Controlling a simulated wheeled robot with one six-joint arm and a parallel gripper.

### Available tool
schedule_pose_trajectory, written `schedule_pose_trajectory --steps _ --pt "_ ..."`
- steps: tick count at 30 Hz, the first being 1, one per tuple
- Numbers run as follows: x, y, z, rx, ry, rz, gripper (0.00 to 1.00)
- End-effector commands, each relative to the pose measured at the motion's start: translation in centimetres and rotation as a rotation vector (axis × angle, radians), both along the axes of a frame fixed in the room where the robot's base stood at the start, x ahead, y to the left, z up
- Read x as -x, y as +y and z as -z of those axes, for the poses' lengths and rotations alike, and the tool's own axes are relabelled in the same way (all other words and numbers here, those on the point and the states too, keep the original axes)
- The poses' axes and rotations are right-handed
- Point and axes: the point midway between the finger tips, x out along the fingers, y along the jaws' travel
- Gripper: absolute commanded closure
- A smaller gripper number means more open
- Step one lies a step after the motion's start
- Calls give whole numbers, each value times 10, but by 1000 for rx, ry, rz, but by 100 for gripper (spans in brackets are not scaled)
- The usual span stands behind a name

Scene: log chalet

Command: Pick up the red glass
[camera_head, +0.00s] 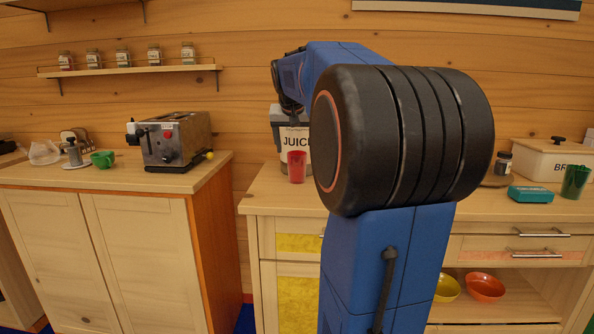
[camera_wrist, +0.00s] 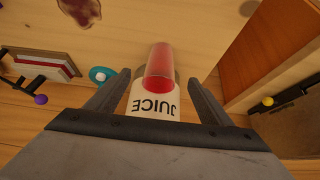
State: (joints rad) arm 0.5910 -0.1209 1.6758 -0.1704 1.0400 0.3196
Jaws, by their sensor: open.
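The red glass (camera_head: 297,166) stands upright on the counter in front of a white container marked JUICE (camera_head: 290,140). In the wrist view the red glass (camera_wrist: 158,68) shows in the middle, in front of the upside-down JUICE label (camera_wrist: 150,104). My gripper (camera_wrist: 159,82) is open, with one dark finger on each side of the glass in the picture. I cannot tell how far the glass is from the fingers, and I see no contact. In the head view my arm hides much of the counter behind it.
On the right of the counter (camera_head: 262,190) are a teal box (camera_head: 530,194), a green cup (camera_head: 575,181) and a bread bin (camera_head: 548,160). A toaster-like metal machine (camera_head: 172,139) and a green mug (camera_head: 103,159) stand on the left cabinet. A gap separates cabinet and counter.

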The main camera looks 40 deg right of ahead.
Motion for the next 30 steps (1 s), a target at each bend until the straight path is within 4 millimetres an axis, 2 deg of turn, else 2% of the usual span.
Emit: schedule_pose_trajectory --steps 6,12,23,30 --pt "-13 -16 34 -2 3 1 26" --pt "-25 -29 60 -1 2 -1 26" --pt "-33 -37 77 0 0 -1 26" --pt "-45 -51 102 0 1 -1 26"
